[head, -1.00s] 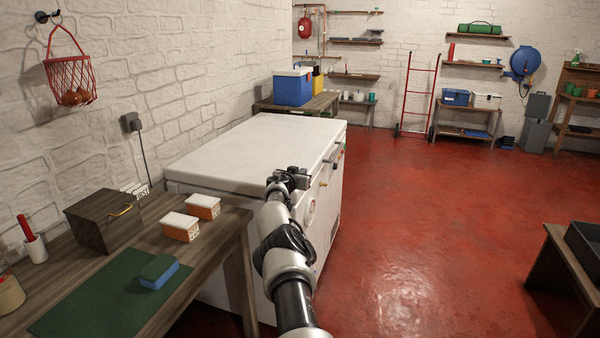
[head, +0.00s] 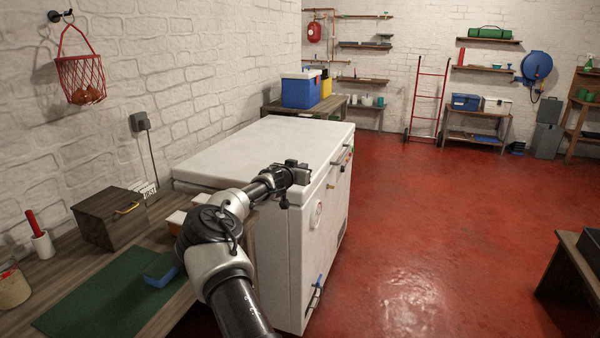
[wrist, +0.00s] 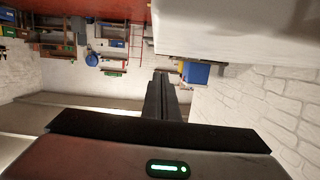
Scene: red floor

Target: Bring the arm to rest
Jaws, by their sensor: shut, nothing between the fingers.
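My gripper (head: 300,174) is at the end of my bent arm, over the front part of the white chest freezer (head: 262,145) in the head view. The freezer lid is down. In the wrist view my gripper's dark fingers (wrist: 160,88) are together with nothing between them. That view looks upside down, with the freezer's white side (wrist: 235,28) at the top right. I cannot tell how far the gripper is from the lid.
The wooden bench (head: 60,262) at left holds a dark box (head: 108,218), a green mat (head: 108,292) and a blue sponge (head: 161,268). My arm partly hides it. A wooden table (head: 330,108) stands behind the freezer. The red floor (head: 430,220) at right is open.

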